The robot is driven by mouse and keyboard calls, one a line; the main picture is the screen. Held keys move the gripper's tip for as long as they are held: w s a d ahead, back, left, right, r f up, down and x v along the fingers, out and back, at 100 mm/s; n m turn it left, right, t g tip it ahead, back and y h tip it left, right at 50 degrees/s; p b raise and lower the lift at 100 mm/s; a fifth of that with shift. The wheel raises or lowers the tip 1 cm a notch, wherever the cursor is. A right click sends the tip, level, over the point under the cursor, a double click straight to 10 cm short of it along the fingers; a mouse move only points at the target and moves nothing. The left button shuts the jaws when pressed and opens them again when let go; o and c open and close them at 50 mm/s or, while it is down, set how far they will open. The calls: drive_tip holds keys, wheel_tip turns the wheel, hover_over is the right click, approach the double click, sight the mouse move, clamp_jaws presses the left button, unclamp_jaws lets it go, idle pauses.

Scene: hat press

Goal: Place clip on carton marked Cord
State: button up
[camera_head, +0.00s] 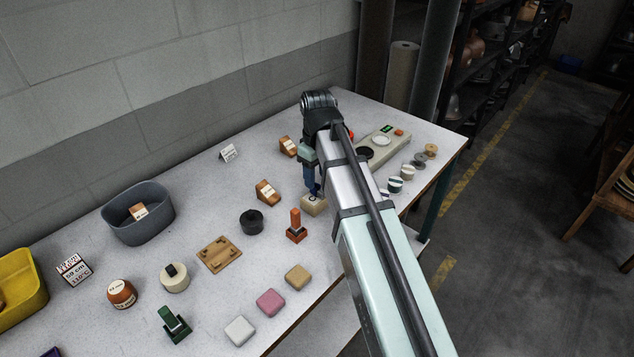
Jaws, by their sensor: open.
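My gripper (314,192) points down just above a small beige block (314,207) with a dark mark on top. My arm partly covers this area, and I cannot tell if the gripper touches the block. The jaws are open. I cannot make out the word Cord on anything. Small box-like pieces in tan (298,277), pink (270,302) and white (240,330) lie along the front edge, with no readable marking. I cannot tell which thing is the clip; an upright orange piece (296,228) and a dark green piece (174,325) stand on the table.
A grey tub (150,222) holds a labelled wooden block. A black round pot (251,222), a wooden board (219,254), a cream round pot (174,278) and a brown jar (122,294) stand mid-table. Labelled wooden wedges (268,192) and spools (394,184) lie around my arm.

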sight(317, 186)
wheel_tip(317, 186, up, 8)
drive_tip(key=shift+r, duration=0.15)
idle(0.3)
